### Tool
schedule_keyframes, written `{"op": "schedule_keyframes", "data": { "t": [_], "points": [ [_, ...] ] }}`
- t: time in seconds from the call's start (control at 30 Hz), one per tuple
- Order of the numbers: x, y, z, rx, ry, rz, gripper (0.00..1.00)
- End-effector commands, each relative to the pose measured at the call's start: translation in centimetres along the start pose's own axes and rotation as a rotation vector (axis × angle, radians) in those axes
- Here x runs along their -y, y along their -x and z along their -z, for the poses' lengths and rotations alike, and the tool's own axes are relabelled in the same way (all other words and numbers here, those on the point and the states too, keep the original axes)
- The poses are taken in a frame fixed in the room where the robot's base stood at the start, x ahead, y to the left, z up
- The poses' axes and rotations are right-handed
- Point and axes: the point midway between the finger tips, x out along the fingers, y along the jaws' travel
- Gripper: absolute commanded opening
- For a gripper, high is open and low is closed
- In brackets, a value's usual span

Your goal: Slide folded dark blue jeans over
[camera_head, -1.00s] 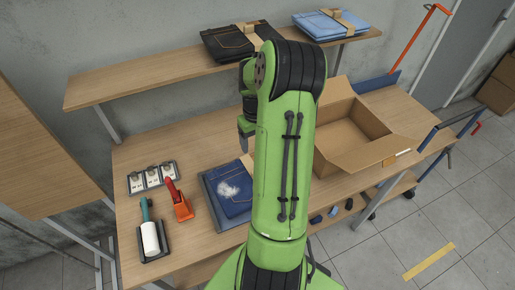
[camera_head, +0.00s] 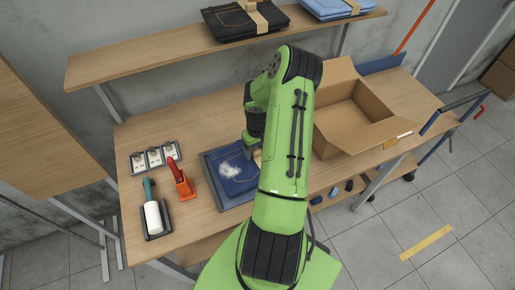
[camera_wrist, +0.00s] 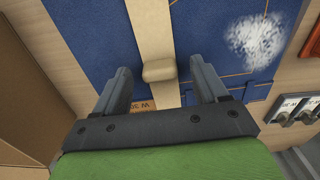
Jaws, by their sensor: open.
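The folded dark blue jeans (camera_head: 222,178) lie on the wooden worktable, left of my arm. A fuzzy white patch (camera_head: 231,171) marks them; it also shows in the wrist view (camera_wrist: 257,40). In the wrist view the jeans (camera_wrist: 95,38) carry a tan band (camera_wrist: 150,25) with a raised, block-like tab (camera_wrist: 160,70). My gripper (camera_wrist: 160,66) is open, with its fingers on either side of the tab, apart from it. I cannot tell its height above the jeans. In the head view my arm hides part of the jeans' right side.
An open cardboard box (camera_head: 350,112) stands right of my arm. A tape-like roller (camera_head: 152,216), an orange holder (camera_head: 183,187) and a labelled strip (camera_head: 155,158) sit left of the jeans. The shelf (camera_head: 150,62) above bears folded black (camera_head: 232,24) and light blue (camera_head: 325,8) garments.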

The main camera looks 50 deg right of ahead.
Motion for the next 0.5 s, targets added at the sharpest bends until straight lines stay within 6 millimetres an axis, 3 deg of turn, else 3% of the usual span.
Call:
{"op": "schedule_keyframes", "data": {
  "t": [0.17, 0.5],
  "points": [
    [-0.02, 0.03, 0.02, 0.000, 0.000, 0.000, 0.69],
    [-0.02, 0.05, 0.02, 0.000, 0.000, -0.001, 0.17]
  ]
}}
